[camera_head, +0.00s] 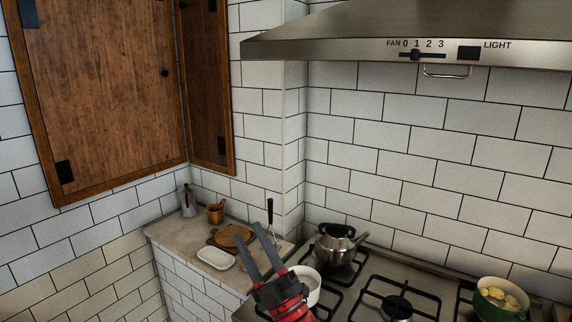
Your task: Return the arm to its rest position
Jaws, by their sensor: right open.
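My right gripper (264,239) reaches up from the bottom of the head view. It is red and dark grey, with its two long fingers apart and nothing seen between them. In the picture its fingers overlap the right end of the counter, left of the stove. My left gripper is not in view.
A white pot (313,293) sits beside the gripper, partly hidden. A kettle (336,243) and a green pot (497,299) with yellow food are on the stove (372,269). The counter (170,233) holds a white dish (215,259) and wooden boards (231,236). A range hood (330,45) hangs above.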

